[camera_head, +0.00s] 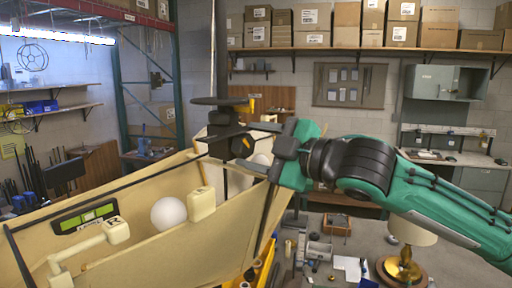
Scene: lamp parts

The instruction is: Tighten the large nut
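My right gripper (250,145) comes in from the right on a green and black arm, with its dark fingers pointing left. They reach a dark blocky fitting (240,146) near a thin upright rod. Dark parts overlap there, so I cannot tell whether the fingers are shut on it. Just above, a flat black disc (218,101) sits across the upright rod (214,60). I cannot make out for certain which part is the large nut. My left gripper is not in view. A lamp with a white shade (410,232) and brass base (402,268) stands at the lower right.
A large beige bin (160,258) with dark edges fills the lower left. Small parts lie lower right. A long shelf (360,49) of boxes runs along the back wall.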

